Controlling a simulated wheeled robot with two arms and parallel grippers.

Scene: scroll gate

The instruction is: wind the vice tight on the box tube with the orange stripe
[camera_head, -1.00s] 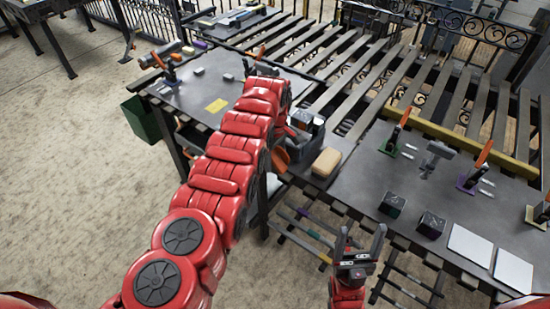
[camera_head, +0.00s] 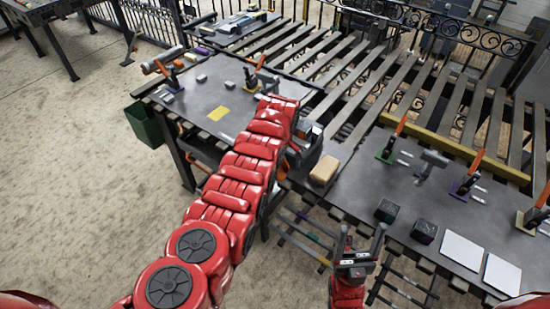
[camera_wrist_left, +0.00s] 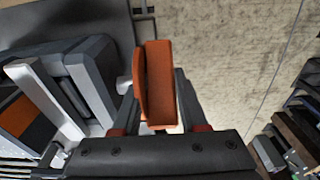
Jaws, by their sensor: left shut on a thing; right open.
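In the left wrist view the grey vice (camera_wrist_left: 92,78) fills the left side. A box tube with an orange stripe (camera_wrist_left: 22,116) shows at the left edge, beside a pale grey bar of the vice. An orange handle (camera_wrist_left: 158,75) sticks out on the vice's right side. My left gripper (camera_wrist_left: 160,105) is shut on this handle, a finger on each side. In the head view the vice (camera_head: 309,143) stands at the bench's near edge, partly behind my left arm, which hides the left gripper. My right gripper (camera_head: 359,243) is open and empty, low in front of the bench.
A tan block (camera_head: 324,170) lies right of the vice. Two dark cubes (camera_head: 424,231), white plates (camera_head: 463,249) and several orange-handled clamps (camera_head: 393,142) are on the right bench. A green bin (camera_head: 145,125) hangs at the left. The floor at left is clear.

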